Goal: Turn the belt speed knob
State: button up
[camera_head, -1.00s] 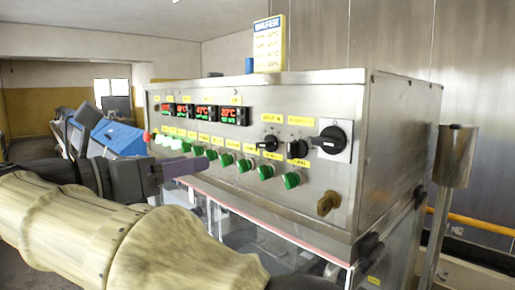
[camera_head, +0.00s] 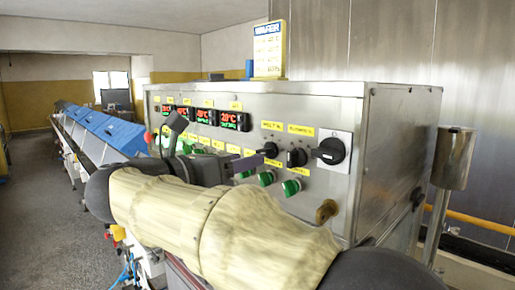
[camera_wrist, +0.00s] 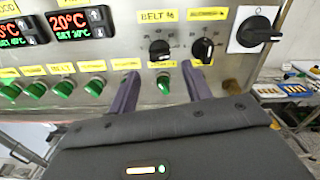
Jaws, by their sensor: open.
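The belt speed knob (camera_wrist: 160,49), small, round and black, sits under the yellow "BELT %" label (camera_wrist: 160,16) on the steel panel. In the head view the knob (camera_head: 268,150) is just beyond my fingertips. My gripper (camera_wrist: 162,68) is open, its two purple fingers spread with nothing between them. In the wrist view the tips are just below the knob, one to each side; I cannot tell whether they touch the panel. In the head view my gripper (camera_head: 256,160) reaches the panel from the left, and my arm hides part of the lower button row.
A second black knob (camera_wrist: 203,49) is close on the right, near my right finger. A large black rotary switch (camera_wrist: 258,31) is farther right. Green buttons (camera_wrist: 163,84) run below, one between my fingers. Red displays (camera_head: 234,120) are on the left. A brass-coloured fitting (camera_head: 326,210) protrudes lower right.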

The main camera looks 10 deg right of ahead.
aim_at(266, 151)
jog(key=p+x, duration=0.1)
jog(key=x, duration=0.4)
jog(key=shift+c, duration=0.4)
jog(key=c, duration=0.9)
jog(key=shift+f+n, duration=0.1)
jog(key=shift+n, duration=0.3)
jog(key=shift+s+n+b, duration=0.15)
jog(key=shift+n+b, duration=1.7)
jog(key=shift+n, duration=1.65)
jog(key=shift+d, duration=0.1)
